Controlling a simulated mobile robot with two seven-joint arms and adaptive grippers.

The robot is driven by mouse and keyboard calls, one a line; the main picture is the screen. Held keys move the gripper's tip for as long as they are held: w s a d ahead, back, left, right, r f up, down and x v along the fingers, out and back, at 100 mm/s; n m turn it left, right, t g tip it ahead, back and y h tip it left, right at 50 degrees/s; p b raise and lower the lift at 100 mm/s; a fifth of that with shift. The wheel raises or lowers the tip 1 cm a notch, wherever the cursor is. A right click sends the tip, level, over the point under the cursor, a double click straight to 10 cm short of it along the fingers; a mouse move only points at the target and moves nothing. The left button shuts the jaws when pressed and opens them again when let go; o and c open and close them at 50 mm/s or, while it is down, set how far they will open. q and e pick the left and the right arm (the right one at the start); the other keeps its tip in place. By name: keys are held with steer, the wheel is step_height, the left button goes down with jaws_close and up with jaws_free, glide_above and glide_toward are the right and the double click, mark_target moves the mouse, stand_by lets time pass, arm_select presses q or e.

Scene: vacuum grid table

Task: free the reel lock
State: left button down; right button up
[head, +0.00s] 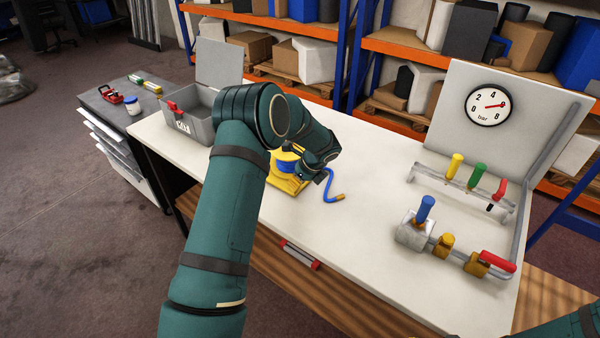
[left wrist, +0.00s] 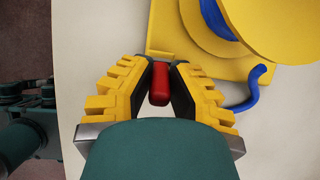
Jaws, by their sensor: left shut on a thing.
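The yellow hose reel (head: 283,186) stands on the white table, partly hidden behind my left arm in the head view. Its yellow body (left wrist: 265,25) and blue hose (left wrist: 247,92) also show in the left wrist view. The red lock lever (left wrist: 160,85) stands between the fingers of my left gripper (left wrist: 160,78), which is shut on it beside the reel's base. The head view hides the lever. My right gripper is out of view; only part of my right arm shows at the lower right.
The blue hose's brass end (head: 339,197) lies on the table right of the reel. A grey open box (head: 200,127) stands at left. A panel with a pressure gauge (head: 488,106), colored valves and a metal fitting (head: 411,234) stands at right. The table's middle is clear.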

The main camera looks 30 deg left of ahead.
arm_select(q)
steer(key=h+p, duration=0.2)
steer(key=a+h+p, duration=0.1)
steer(key=shift+a+r+h+p, duration=0.1)
steer(key=shift+r+h+p, duration=0.15)
steer(key=shift+h+p, duration=0.05)
steer(key=shift+a+f+h, duration=0.1)
steer(key=shift+a+h, duration=0.05)
steer(key=shift+h, duration=0.55)
steer(key=shift+a+f+h, duration=0.1)
steer(key=shift+h, duration=0.6)
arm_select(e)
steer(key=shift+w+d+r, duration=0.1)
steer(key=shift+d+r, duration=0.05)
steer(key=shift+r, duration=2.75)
arm_select(q)
steer(key=shift+g, duration=0.3)
steer(key=c, duration=0.9)
jaws_free()
